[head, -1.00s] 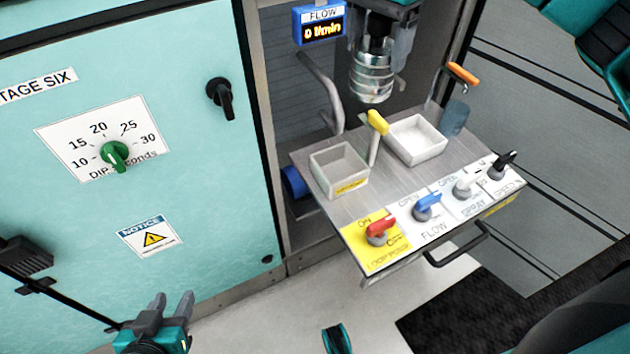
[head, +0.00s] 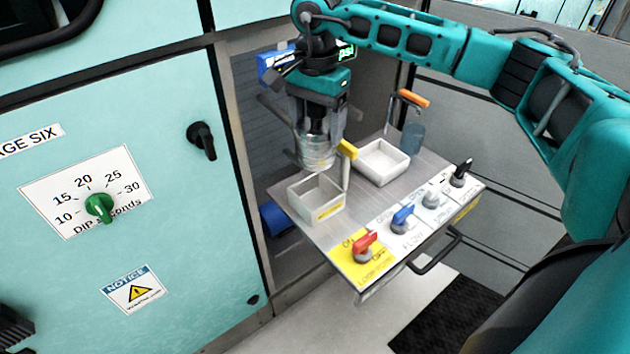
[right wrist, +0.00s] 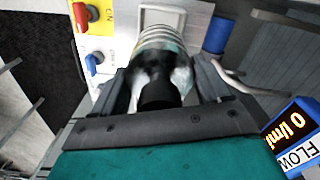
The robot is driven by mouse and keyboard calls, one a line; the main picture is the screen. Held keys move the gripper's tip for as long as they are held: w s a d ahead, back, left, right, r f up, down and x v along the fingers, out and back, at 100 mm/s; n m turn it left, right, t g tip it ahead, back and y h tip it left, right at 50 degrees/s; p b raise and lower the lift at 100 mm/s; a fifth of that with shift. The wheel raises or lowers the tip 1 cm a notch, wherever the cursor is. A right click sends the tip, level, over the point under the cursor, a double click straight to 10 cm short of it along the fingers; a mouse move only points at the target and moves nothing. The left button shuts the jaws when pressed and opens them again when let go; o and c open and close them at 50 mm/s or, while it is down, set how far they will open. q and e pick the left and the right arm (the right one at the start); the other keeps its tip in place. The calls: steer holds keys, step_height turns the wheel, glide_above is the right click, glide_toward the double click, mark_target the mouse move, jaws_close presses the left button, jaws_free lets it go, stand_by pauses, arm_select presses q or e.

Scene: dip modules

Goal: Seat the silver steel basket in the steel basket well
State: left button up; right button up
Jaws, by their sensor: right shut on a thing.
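The silver steel basket (head: 316,152) is a ribbed metal cylinder hanging below my right gripper (head: 316,122). The right gripper is shut on its dark upper part; the wrist view also shows the basket (right wrist: 160,40) between the fingers (right wrist: 165,85). The likely steel basket well is a grey square box (head: 330,211) with a yellow label I cannot read. The basket appears just above its back edge, apart from it as far as I can tell, and roughly upright. My left gripper is out of view.
A white square well (head: 383,176) is to the right on the steel shelf (head: 310,222). A yellow-handled lever (head: 346,149) stands close beside the basket. A red knob (head: 364,243) and blue knob (head: 402,217) line the front. An orange-handled tap (head: 413,98) is behind.

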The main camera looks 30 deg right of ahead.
mark_target(317, 158)
step_height(317, 158, down, 8)
steer(key=shift+f+b, duration=0.2)
steer(key=shift+b, duration=0.15)
step_height(317, 158, down, 4)
steer(key=shift+r+b, duration=0.1)
steer(key=shift+b, duration=0.2)
steer(key=shift+f, duration=0.35)
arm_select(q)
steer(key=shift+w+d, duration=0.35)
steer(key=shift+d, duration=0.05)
arm_select(e)
steer(key=shift+f, duration=0.15)
steer(key=o, duration=1.3)
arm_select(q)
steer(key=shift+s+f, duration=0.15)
